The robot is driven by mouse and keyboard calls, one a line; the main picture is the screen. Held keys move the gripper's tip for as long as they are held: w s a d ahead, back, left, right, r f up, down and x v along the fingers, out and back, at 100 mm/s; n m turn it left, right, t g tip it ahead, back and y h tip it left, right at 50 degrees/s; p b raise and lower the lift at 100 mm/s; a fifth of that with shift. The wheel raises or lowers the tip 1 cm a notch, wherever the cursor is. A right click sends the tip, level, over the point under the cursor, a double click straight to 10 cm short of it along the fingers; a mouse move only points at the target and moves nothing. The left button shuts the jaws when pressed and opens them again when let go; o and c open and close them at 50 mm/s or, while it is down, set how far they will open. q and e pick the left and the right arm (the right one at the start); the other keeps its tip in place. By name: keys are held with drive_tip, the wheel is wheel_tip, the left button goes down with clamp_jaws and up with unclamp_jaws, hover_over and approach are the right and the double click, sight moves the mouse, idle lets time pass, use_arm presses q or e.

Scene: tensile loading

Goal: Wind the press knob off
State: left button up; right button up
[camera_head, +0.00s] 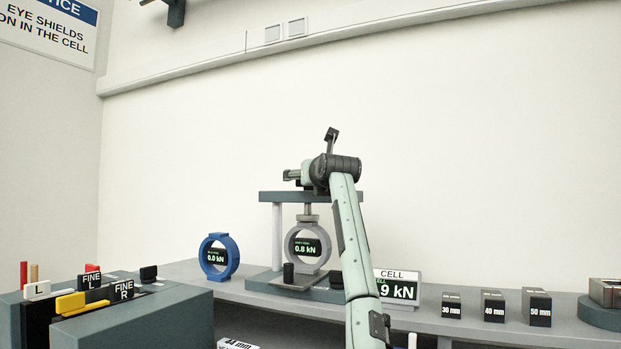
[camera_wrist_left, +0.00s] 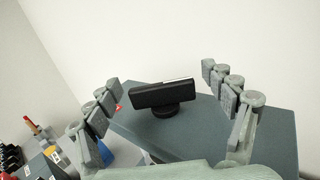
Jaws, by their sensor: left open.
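The press (camera_head: 277,226) stands on the bench, with a dark top plate (camera_head: 270,197), a screw and a grey ring gauge (camera_head: 290,246) reading 0.8 kN under it. In the left wrist view the press knob (camera_wrist_left: 163,96) is a black bar with a white stripe on a short round stem, above the dark top plate (camera_wrist_left: 260,135). My left gripper (camera_head: 300,175) is over the press top in the head view. In the left wrist view my left gripper (camera_wrist_left: 165,90) is open, its fingers on either side of the knob and apart from it. My right gripper is not in view.
A blue ring gauge (camera_head: 211,257) reading 0.0 kN stands left of the press. A CELL display (camera_head: 405,290) and blocks marked 30 mm (camera_head: 451,305), 40 mm (camera_head: 493,305) and 50 mm (camera_head: 537,306) stand right.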

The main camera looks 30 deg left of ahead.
use_arm(q)
drive_tip(key=shift+d, duration=0.1)
drive_tip(key=v, duration=1.2)
